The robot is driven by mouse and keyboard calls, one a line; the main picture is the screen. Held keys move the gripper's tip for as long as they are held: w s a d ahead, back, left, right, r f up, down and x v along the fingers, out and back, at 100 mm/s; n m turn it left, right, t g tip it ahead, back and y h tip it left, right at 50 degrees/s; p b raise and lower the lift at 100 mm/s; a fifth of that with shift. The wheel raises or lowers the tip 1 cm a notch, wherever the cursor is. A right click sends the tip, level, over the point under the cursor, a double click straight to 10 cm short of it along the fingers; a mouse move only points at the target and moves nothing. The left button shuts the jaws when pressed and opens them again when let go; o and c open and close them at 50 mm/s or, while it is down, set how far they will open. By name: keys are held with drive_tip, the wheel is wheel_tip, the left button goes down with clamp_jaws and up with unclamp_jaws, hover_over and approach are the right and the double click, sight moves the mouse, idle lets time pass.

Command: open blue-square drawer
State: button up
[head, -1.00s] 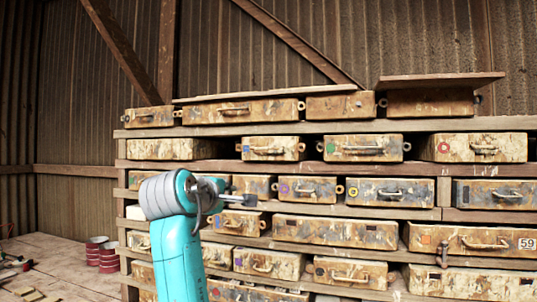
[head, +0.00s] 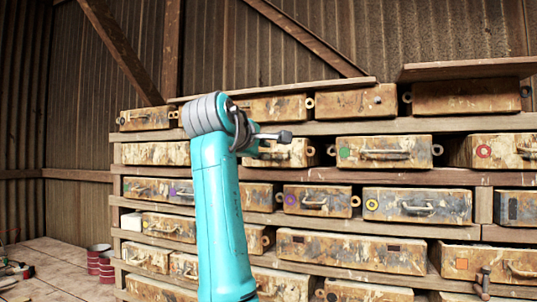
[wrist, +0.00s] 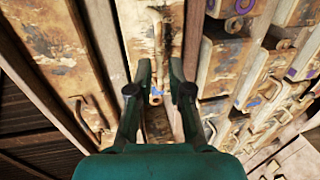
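The blue-square drawer (head: 299,153) is a worn, tan-brown, paint-stained drawer in the second row from the top. In the head view, my gripper (head: 275,137) is in front of it and covers its left part, so its square is hidden there. In the wrist view, the drawer front (wrist: 133,25) is ahead, with a long bar handle (wrist: 158,40) running up the picture and a small blue mark (wrist: 157,91) near its lower end. My gripper, in the wrist view (wrist: 160,82), is open. Its fingers stand apart on either side of the blue mark, with nothing visibly held.
Wooden shelf planks (head: 380,127) run between rows. Red-and-white cans (head: 98,259) stand on the floor at left, with some clear floor beside them.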

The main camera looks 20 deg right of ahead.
drive_tip(key=shift+x, duration=2.1)
clamp_jaws()
